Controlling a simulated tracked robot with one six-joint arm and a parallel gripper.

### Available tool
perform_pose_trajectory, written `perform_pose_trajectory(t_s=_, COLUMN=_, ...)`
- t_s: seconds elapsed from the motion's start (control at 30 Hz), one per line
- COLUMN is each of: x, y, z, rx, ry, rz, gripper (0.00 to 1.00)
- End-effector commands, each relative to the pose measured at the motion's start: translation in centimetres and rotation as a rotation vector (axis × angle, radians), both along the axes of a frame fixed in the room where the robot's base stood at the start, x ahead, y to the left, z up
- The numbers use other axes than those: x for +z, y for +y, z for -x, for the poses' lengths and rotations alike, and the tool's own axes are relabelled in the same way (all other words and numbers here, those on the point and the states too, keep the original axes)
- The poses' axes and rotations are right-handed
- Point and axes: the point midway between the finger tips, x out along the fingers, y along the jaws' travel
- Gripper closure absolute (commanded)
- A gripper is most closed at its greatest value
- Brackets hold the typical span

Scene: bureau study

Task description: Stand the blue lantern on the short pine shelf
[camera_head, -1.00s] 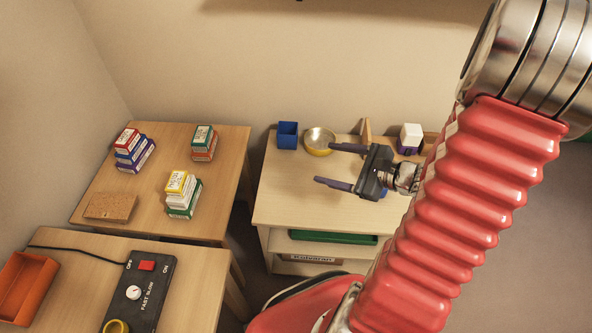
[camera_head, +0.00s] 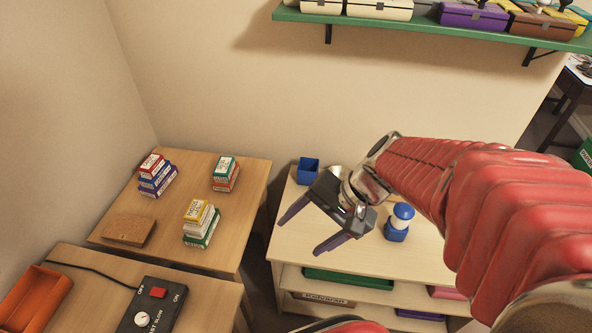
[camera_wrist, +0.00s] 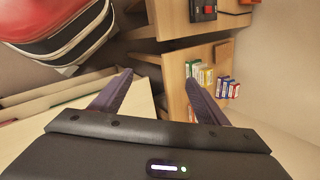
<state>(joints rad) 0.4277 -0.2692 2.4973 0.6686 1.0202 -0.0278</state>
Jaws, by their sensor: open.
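A blue lantern (camera_head: 397,225) with a domed blue top and a pale middle stands upright on the top of a pale wooden shelf unit (camera_head: 362,256). My gripper (camera_head: 300,237) is open and empty, left of the lantern and apart from it, above the unit's left part. Its fingers point down and left. In the wrist view the open fingers (camera_wrist: 159,78) show with nothing between them; the lantern is not in that view. I cannot tell which surface is the short pine shelf.
A green wall shelf (camera_head: 430,24) with several boxes hangs above. Two wooden tables stand left; one bears stacked boxes (camera_head: 202,222) and a cork block (camera_head: 129,230), the nearer one an orange tray (camera_head: 37,296) and a switch box (camera_head: 152,308).

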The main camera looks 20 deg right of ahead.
Motion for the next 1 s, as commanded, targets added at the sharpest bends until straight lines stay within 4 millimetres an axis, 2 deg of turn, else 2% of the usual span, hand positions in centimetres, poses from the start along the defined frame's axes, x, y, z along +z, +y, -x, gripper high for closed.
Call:
perform_pose_trajectory(t_s=0.23, x=2.2, y=0.5, z=1.6, rx=0.227, ry=-0.106, rz=0.235, gripper=0.32)
perform_pose_trajectory(t_s=0.6, x=6.8, y=-0.1, z=2.7, rx=0.504, ry=-0.31, rz=0.579, gripper=0.32)
perform_pose_trajectory(t_s=0.8, x=9.2, y=-0.4, z=2.8, rx=0.595, ry=-0.409, rz=0.716, gripper=0.32)
perform_pose_trajectory(t_s=1.0, x=9.8, y=-0.6, z=2.8, rx=0.615, ry=-0.431, rz=0.75, gripper=0.32)
